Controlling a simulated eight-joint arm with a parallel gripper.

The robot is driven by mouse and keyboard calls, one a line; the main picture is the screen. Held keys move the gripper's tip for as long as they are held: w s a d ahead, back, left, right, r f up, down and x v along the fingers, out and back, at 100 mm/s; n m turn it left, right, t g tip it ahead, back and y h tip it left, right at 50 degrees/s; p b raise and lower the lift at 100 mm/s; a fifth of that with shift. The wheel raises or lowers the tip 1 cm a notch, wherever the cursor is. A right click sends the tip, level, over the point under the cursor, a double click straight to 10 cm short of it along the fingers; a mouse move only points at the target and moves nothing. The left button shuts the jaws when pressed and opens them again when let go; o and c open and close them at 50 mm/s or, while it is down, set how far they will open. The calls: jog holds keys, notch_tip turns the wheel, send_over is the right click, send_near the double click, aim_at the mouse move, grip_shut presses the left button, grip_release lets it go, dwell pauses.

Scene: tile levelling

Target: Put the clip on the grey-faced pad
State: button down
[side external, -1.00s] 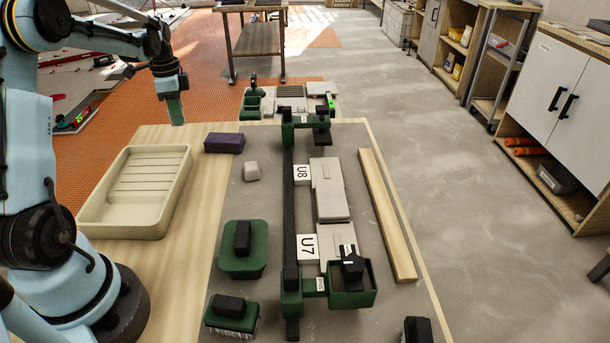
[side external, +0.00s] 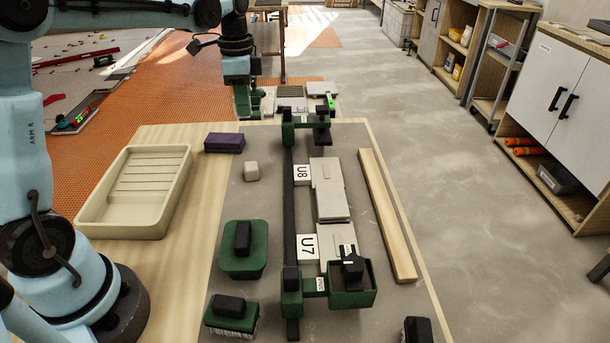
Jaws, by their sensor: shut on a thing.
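My gripper (side external: 242,108) is at the back of the bench, left of the long levelling frame. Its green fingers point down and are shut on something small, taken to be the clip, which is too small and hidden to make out. A group of small flat pads lies just right of my gripper at the back. One of them has a darker grey face (side external: 291,91), and a pale one (side external: 321,88) lies to its right. My gripper hides the left part of this group. I cannot tell whether my gripper touches a pad.
A dark frame with green ends (side external: 290,200) runs down the bench beside U8 (side external: 302,173) and U7 (side external: 308,247) blocks. A cream tray (side external: 113,228), purple block (side external: 224,143), pale cube (side external: 251,172), green float (side external: 243,262), brush (side external: 231,316) and wooden strip (side external: 387,215) lie around it.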

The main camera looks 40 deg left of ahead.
send_over(225, 139)
notch_tip(225, 139, down, 7)
jog(key=shift+a+r, duration=0.1)
jog(key=shift+f, duration=2.05)
jog(key=shift+f, duration=0.15)
jog(key=c, duration=1.2)
grip_release()
jog(key=shift+c, duration=0.2)
